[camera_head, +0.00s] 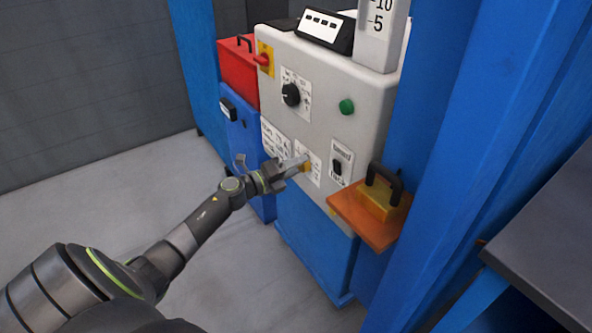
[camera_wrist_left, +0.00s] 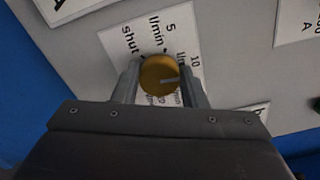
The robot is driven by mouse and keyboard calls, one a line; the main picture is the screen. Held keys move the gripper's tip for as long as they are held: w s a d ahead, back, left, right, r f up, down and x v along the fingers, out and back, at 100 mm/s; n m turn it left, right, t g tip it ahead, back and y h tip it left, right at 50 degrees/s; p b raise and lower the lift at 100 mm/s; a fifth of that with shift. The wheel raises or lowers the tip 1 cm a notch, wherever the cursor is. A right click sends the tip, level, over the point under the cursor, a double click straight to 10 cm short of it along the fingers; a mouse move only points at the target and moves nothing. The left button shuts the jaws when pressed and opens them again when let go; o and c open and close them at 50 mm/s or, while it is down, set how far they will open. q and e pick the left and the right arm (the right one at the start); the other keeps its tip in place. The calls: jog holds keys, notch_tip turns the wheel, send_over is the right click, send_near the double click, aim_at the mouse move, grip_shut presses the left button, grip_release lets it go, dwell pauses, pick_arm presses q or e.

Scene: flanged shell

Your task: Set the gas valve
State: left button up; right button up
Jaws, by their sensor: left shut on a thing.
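The gas valve is a round brass-yellow knob (camera_wrist_left: 158,75) on a white label plate (camera_wrist_left: 150,42) on the grey panel. The readable label words are "shut", "5 l/min" and "10 l/min"; more print below is partly hidden. The knob's pale pointer line faces right in the left wrist view, towards one finger. My left gripper (camera_wrist_left: 157,88) is shut on the knob, one finger on each side. In the head view the left gripper (camera_head: 298,164) reaches the panel's lower part, and a bit of the yellow knob (camera_head: 308,167) shows at its tips. My right gripper is out of view.
An orange shelf with a handled block (camera_head: 380,203) juts out at right. Blue posts flank the machine.

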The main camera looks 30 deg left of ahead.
pick_arm(q)
jog(key=shift+s+d+m+b, duration=0.1)
jog(key=shift+m+b, duration=1.2)
jog(key=shift+m, duration=1.35)
jog(key=shift+d+m+b, duration=0.1)
jog(key=shift+m+b, duration=1.15)
jog(key=shift+m, duration=1.4)
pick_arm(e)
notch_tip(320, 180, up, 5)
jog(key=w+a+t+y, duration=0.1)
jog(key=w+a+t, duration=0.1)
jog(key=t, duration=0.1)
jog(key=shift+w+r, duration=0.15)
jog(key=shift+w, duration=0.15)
pick_arm(q)
jog(key=o, duration=1)
jog(key=shift+c, duration=0.2)
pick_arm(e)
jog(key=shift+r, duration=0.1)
pick_arm(q)
jog(key=shift+s+a, duration=0.1)
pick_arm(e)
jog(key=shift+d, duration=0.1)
